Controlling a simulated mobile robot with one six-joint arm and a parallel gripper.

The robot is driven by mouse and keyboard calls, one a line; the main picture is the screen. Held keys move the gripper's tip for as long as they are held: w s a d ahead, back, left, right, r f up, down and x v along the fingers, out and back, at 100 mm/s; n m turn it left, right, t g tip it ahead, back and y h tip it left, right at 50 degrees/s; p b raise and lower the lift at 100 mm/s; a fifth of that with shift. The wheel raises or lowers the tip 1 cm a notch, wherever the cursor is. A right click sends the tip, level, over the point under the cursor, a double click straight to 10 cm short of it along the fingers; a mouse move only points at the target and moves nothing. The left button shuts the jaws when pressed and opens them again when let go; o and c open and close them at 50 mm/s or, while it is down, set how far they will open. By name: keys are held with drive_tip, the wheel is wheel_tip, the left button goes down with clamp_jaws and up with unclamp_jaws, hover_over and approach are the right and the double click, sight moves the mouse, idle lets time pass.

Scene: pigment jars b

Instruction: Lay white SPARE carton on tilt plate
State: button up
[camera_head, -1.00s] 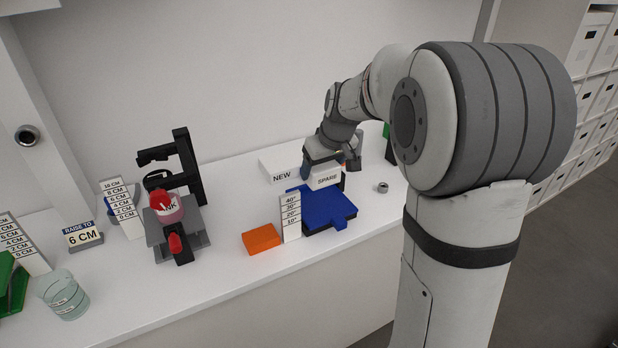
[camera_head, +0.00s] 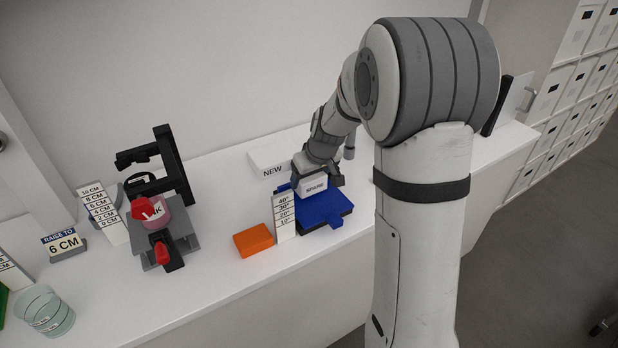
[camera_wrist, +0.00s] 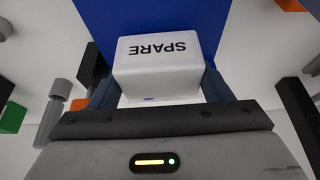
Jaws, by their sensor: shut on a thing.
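The white SPARE carton (camera_head: 313,187) is between the fingers of my gripper (camera_head: 317,178), which is shut on it. The carton also shows in the wrist view (camera_wrist: 160,65), lettering upside down, with a finger on each side. The blue tilt plate (camera_head: 326,211) lies on the bench just in front of and below the carton. In the wrist view the blue plate (camera_wrist: 150,18) fills the area beyond the carton. The carton overlaps the plate's back part in the head view; I cannot tell whether they touch. My gripper hides the carton's back.
A white angle scale (camera_head: 284,217) stands at the plate's left, with an orange block (camera_head: 254,240) beside it. A white NEW carton (camera_head: 268,160) lies behind. Bench right of the plate looks clear.

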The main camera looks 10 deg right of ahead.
drive_tip(key=shift+f, duration=0.5)
drive_tip(key=shift+f, duration=0.2)
drive_tip(key=o, duration=1)
drive_tip(key=shift+r, duration=0.1)
drive_tip(key=shift+c, duration=0.2)
